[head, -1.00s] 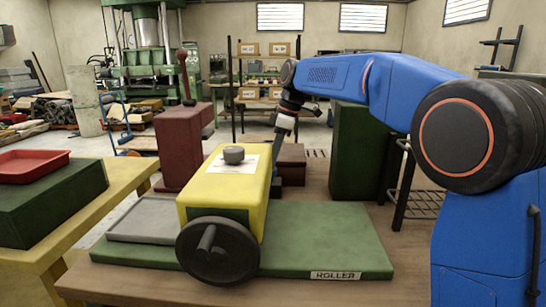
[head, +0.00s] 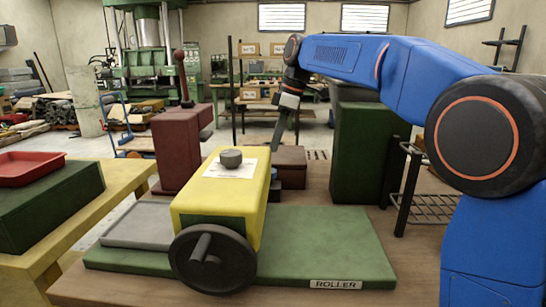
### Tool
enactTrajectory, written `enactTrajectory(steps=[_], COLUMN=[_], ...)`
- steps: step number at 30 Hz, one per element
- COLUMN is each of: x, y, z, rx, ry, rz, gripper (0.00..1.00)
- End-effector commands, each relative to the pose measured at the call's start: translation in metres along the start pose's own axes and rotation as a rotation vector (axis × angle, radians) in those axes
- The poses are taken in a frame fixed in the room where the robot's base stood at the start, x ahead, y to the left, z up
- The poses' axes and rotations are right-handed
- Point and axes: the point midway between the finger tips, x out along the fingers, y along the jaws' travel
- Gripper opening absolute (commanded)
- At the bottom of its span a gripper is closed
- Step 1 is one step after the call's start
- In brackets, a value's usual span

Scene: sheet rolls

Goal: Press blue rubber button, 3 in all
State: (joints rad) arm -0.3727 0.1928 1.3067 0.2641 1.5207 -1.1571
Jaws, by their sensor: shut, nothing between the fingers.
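No blue rubber button can be made out in the head view; it may be hidden behind the yellow roller housing. The yellow roller housing (head: 215,193) stands on a green base plate (head: 335,243) labelled ROLLER. It has a dark handwheel (head: 213,262) in front and a dark round knob (head: 231,158) on a white sheet on top. My blue arm reaches from the right over the bench. My gripper (head: 277,138) hangs down beyond the yellow housing, small in view and near a brown-red box. It is shut and empty.
A grey tray (head: 138,224) lies left of the roller. A dark red lever machine (head: 176,148) stands behind it. A tall dark green box (head: 363,152) stands behind right. At left, a yellow table (head: 120,185) carries a green block with a red tray (head: 28,168).

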Motion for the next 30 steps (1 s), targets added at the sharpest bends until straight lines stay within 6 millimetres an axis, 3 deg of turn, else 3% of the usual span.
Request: enactTrajectory(steps=[6, 12, 30], x=[-0.039, -0.058, -0.062], y=[0.001, 0.001, 0.001], z=[0.0, 0.0, 0.0], rx=[0.0, 0.0, 0.0], ry=[0.001, 0.0, 0.0], rz=[0.003, 0.001, 0.001], gripper=[0.0, 0.0, 0.0])
